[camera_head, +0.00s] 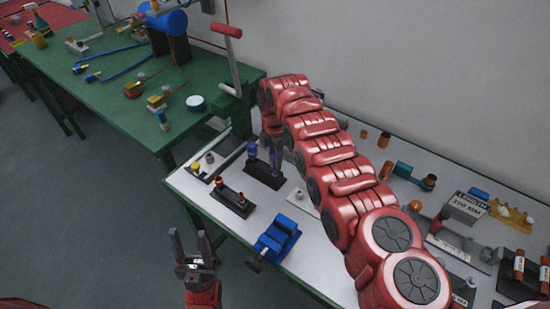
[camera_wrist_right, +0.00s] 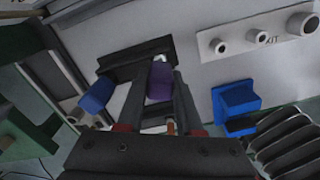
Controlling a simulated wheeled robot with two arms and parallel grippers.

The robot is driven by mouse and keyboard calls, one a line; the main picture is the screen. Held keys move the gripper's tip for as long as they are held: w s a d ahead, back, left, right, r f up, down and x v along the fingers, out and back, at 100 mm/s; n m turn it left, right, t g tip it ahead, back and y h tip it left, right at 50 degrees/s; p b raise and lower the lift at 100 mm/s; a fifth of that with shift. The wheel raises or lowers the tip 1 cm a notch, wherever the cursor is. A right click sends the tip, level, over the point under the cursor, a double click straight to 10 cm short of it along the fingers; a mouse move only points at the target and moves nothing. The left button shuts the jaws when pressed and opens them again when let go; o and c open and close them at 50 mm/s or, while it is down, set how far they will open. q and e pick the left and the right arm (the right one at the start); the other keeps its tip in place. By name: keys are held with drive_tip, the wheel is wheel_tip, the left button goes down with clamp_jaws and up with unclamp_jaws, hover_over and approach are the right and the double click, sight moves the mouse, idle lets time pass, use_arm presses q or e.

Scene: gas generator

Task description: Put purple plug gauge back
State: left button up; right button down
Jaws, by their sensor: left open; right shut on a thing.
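The purple plug gauge (camera_wrist_right: 160,80) is between the fingers of my right gripper (camera_wrist_right: 158,95), which is shut on it. In the head view the right gripper (camera_head: 277,155) hangs over the right end of the black holder (camera_head: 262,177), mostly hidden by its own red arm. The holder also shows in the wrist view (camera_wrist_right: 125,62), close to the gauge; I cannot tell whether the gauge is seated in it. A blue plug gauge (camera_head: 252,151) stands upright at the holder's left end. My left gripper (camera_head: 193,252) is open and empty, off the table's front left edge.
A second black holder with copper-coloured pieces (camera_head: 231,199) lies in front. A blue vise (camera_head: 277,238) stands at the table's front edge. A grey block with knobs (camera_head: 303,200) lies to the right. A green table (camera_head: 130,115) adjoins behind left.

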drive_tip(key=shift+f+b, duration=0.3)
drive_tip(key=shift+f, duration=0.15)
drive_tip(key=shift+c, duration=2.4)
unclamp_jaws()
drive_tip(key=shift+r, duration=0.1)
wheel_tip(320, 180, up, 5)
drive_tip(key=shift+w+r+b, duration=0.1)
drive_tip(key=shift+r+b, duration=0.1)
drive_tip(key=shift+b, duration=0.45)
drive_tip(key=r, duration=0.5)
drive_tip(key=shift+a, duration=0.2)
wheel_tip(320, 180, up, 7)
drive_tip(key=p, duration=0.6)
drive_tip(key=shift+d, duration=0.15)
